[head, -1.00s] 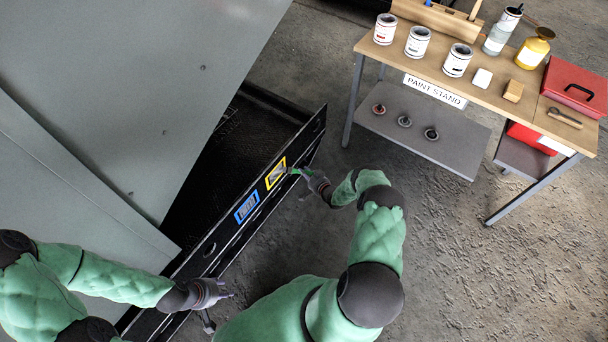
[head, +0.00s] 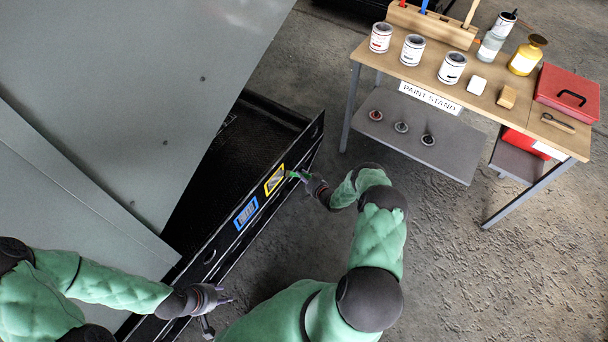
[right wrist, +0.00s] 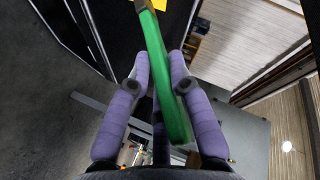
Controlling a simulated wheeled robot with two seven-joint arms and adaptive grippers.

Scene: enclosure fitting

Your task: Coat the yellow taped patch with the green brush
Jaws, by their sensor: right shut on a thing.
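The yellow taped patch (head: 274,180) is on the upright face of the black frame rail. Its inside looks partly dark and partly light; the coating is too small to judge. My right gripper (head: 302,179) is shut on the green brush (head: 293,175), whose head end points at the patch's right edge; I cannot tell whether it touches. In the right wrist view the green handle (right wrist: 164,75) runs up between the fingers, with a bit of yellow beyond its far end. My left gripper (head: 222,309) is empty beside the rail's near end, its fingers apart.
A blue taped patch (head: 246,213) sits on the rail, left of the yellow one. The paint stand (head: 425,78) at the upper right holds several cans, bottles, a wooden rack (head: 433,24) and a red toolbox (head: 569,91). Floor between rail and stand is clear.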

